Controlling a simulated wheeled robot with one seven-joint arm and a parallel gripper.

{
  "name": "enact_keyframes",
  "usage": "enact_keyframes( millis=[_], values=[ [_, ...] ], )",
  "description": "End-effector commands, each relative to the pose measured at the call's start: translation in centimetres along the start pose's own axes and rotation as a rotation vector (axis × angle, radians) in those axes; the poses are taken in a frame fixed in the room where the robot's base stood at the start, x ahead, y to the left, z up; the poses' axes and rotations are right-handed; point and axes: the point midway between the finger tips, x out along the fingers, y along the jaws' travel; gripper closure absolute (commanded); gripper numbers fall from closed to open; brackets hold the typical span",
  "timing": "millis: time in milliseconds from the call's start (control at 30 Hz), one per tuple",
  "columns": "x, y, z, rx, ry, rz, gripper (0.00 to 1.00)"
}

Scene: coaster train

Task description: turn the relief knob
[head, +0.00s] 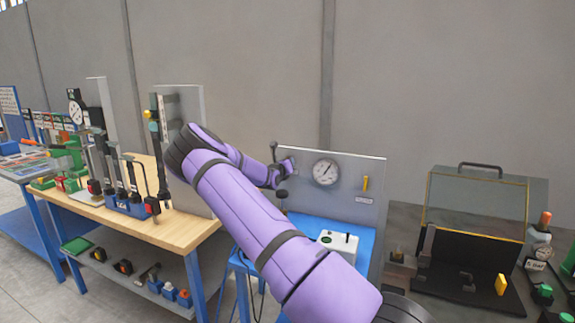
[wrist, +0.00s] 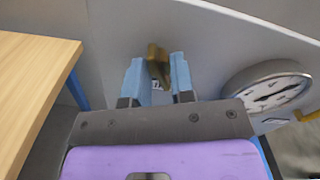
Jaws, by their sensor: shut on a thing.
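The relief knob (wrist: 154,52) is a small brass-coloured piece on the grey panel (wrist: 215,60), seen between my fingertips in the wrist view. My gripper (wrist: 159,72) has two pale blue fingers, one on each side of the knob, and is shut on it. A small label shows partly behind the fingers. In the head view my purple arm reaches to the upright panel (head: 360,220), with my gripper (head: 287,166) at its left part. The knob is hidden there. A round white gauge (head: 325,172) is just right of my gripper and also shows in the wrist view (wrist: 268,94).
A yellow lever (head: 365,184) is on the panel right of the gauge. A white box (head: 338,241) stands on the blue bench below. A wooden bench (head: 150,225) with tools is at left.

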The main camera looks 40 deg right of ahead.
Motion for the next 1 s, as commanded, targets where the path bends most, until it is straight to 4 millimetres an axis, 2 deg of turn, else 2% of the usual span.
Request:
enact_keyframes(
  millis=[400, 967, 1000],
  values=[
    [-0.04, 0.07, -0.09, -0.199, 0.001, 0.001, 1.00],
    [-0.05, 0.08, -0.12, -0.228, 0.002, 0.001, 1.00],
    [-0.05, 0.08, -0.11, -0.228, 0.002, 0.001, 0.68]
  ],
)
